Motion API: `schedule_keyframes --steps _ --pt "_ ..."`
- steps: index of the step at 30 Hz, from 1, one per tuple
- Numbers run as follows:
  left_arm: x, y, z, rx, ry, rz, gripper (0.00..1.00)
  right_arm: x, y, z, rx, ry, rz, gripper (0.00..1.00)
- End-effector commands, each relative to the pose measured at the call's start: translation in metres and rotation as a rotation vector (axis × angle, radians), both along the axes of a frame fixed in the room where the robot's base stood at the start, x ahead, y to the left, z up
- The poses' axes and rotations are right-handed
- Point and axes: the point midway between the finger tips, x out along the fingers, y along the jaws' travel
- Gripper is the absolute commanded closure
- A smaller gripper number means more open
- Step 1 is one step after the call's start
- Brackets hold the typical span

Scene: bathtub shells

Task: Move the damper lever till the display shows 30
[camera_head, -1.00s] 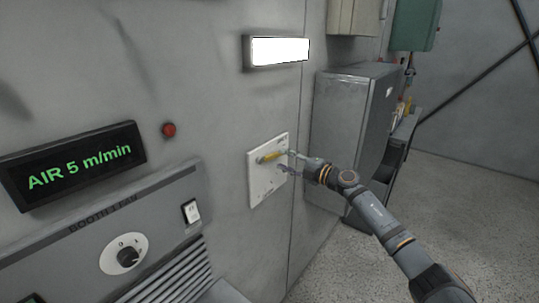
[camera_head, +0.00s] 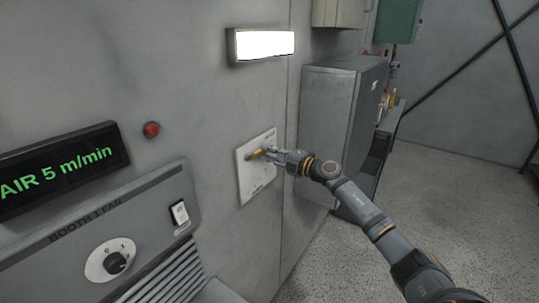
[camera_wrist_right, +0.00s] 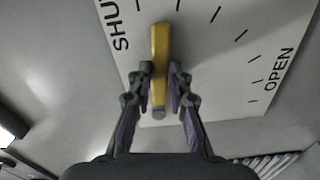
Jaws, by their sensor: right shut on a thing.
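The damper lever is a yellow bar (camera_head: 257,154) on a white wall plate (camera_head: 252,186). In the right wrist view the lever (camera_wrist_right: 160,45) stands against the plate (camera_wrist_right: 225,60), which has tick marks between "SHUT" at left and "OPEN" at right. My right gripper (camera_head: 272,154) is at the lever; its fingers (camera_wrist_right: 160,85) are shut on the lever's near part, one on each side. The display (camera_head: 58,172) at the left reads "AIR 5 m/min" in green, partly cut off by the frame edge. My left gripper is not in view.
A grey panel with a round knob (camera_head: 116,262) and a white rocker switch (camera_head: 180,213) is at lower left. A red button (camera_head: 151,129) and a lit lamp (camera_head: 265,44) are on the wall. A grey cabinet (camera_head: 330,125) stands right of the plate; the floor at right is clear.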

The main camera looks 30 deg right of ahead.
Motion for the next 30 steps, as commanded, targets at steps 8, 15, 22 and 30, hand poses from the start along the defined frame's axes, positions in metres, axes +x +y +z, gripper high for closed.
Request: schedule_keyframes --steps 8,15,22,30 --pt "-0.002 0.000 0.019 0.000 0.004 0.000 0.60 0.000 0.001 0.001 0.068 0.029 -0.001 1.00" --pt "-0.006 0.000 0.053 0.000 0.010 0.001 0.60 -0.003 0.007 -0.019 0.286 0.121 -0.002 1.00" --pt "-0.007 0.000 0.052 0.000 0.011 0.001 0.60 -0.003 0.008 -0.027 0.325 0.135 -0.001 1.00" --pt "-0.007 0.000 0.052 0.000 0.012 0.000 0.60 -0.003 0.008 -0.027 0.323 0.134 -0.001 0.64"
